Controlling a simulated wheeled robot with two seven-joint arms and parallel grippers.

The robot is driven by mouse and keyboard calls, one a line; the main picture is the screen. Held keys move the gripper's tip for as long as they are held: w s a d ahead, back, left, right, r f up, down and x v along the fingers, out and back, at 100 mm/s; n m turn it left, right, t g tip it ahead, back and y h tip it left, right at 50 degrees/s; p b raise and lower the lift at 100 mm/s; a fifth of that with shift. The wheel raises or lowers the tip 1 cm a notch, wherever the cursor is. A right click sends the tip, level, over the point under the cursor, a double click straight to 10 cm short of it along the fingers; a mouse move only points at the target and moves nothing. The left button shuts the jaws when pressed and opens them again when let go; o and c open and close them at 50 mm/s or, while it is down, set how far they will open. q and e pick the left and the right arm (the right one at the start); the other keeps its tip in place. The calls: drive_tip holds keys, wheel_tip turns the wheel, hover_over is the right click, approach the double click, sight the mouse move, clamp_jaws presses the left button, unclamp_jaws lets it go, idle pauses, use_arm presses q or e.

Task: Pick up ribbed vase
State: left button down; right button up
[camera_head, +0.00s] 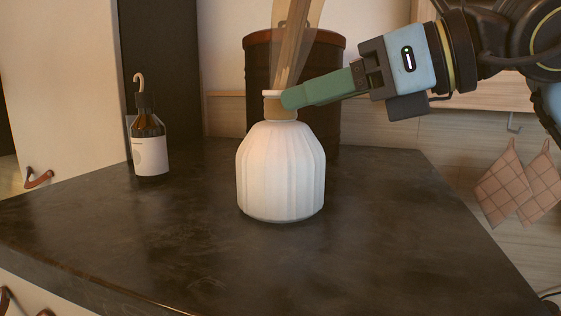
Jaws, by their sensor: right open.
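The ribbed vase (280,175) is white, squat and upright on the dark countertop (130,245). It has a narrow tan neck with a pale rim, and brown sticks (291,45) rise from it. My right gripper (285,99) reaches in from the right at neck height. Its green finger overlaps the neck and rim in the picture; the other finger is hidden. The jaws are open, and I cannot tell whether the finger touches the neck. My left gripper is not in view.
A brown bottle (148,130) with a white label and hooked top stands left of the vase. A dark brown ribbed canister (325,95) stands behind it. Checked potholders (505,188) hang at the right. The front of the counter is clear.

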sight(280, 105)
drive_tip(key=p+x, duration=0.1)
drive_tip(key=x, duration=0.3)
drive_tip(key=shift+a+r, duration=0.1)
drive_tip(key=shift+a, duration=0.25)
drive_tip(key=shift+w+a+f+p, duration=0.2)
drive_tip(key=shift+w+a+p, duration=0.05)
drive_tip(key=shift+p, duration=0.05)
drive_tip(key=shift+c, duration=0.3)
clamp_jaws()
drive_tip(key=shift+r, duration=0.1)
